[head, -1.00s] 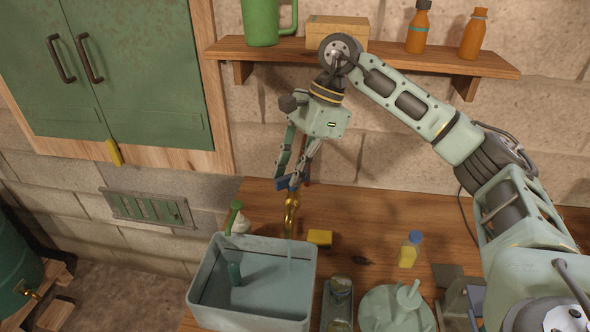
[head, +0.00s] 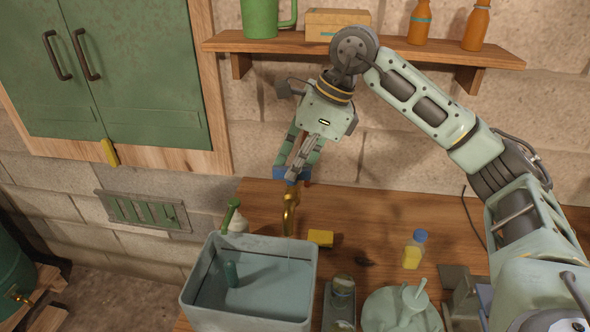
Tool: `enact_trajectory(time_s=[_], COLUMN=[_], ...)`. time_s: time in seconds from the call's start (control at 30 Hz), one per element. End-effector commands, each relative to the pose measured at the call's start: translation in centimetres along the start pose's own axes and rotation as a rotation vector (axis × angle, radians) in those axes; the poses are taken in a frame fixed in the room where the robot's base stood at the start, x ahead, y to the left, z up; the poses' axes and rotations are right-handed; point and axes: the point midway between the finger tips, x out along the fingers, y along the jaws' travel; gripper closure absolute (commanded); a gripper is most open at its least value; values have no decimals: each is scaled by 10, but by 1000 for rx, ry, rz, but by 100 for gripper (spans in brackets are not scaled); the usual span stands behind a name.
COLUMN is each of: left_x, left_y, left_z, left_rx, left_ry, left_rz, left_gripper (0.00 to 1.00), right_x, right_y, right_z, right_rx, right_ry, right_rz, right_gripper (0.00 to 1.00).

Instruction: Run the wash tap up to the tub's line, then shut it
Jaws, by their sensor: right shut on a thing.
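The brass wash tap (head: 289,212) stands on the wooden counter behind the grey tub, its spout over the tub's back right part. A thin stream of water (head: 289,249) falls from it. My right gripper (head: 291,171) comes down from above and is shut on the tap's blue handle (head: 280,174). The handle is partly hidden by the fingers. My left gripper is not in view.
A yellow sponge (head: 320,238), a blue-capped bottle (head: 414,250) and a pale round lidded vessel (head: 400,310) stand right of the tub. A green-handled brush (head: 231,214) is behind it. A shelf (head: 380,46) with bottles hangs above.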

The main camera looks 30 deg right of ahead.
Motion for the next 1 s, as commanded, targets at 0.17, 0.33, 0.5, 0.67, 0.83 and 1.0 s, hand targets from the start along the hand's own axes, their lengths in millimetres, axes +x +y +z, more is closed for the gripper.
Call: enact_trajectory(time_s=[0.17, 0.33, 0.5, 0.67, 0.83, 1.0], left_x=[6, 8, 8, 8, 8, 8], left_y=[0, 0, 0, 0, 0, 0], left_z=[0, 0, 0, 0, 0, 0], left_rx=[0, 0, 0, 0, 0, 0], left_ry=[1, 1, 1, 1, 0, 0], left_rz=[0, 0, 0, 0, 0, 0], left_gripper=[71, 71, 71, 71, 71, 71], right_x=[0, -1, -1, -1, -1, -1], right_y=[0, 0, 0, 0, 0, 0], right_z=[0, 0, 1, 1, 0, 0], right_rx=[75, 118, 134, 136, 136, 134], right_ry=[-3, -2, -2, -2, -2, -1], right_rz=[-33, -51, -56, -57, -57, -56], right_gripper=[100, 100, 100, 100, 88, 73])
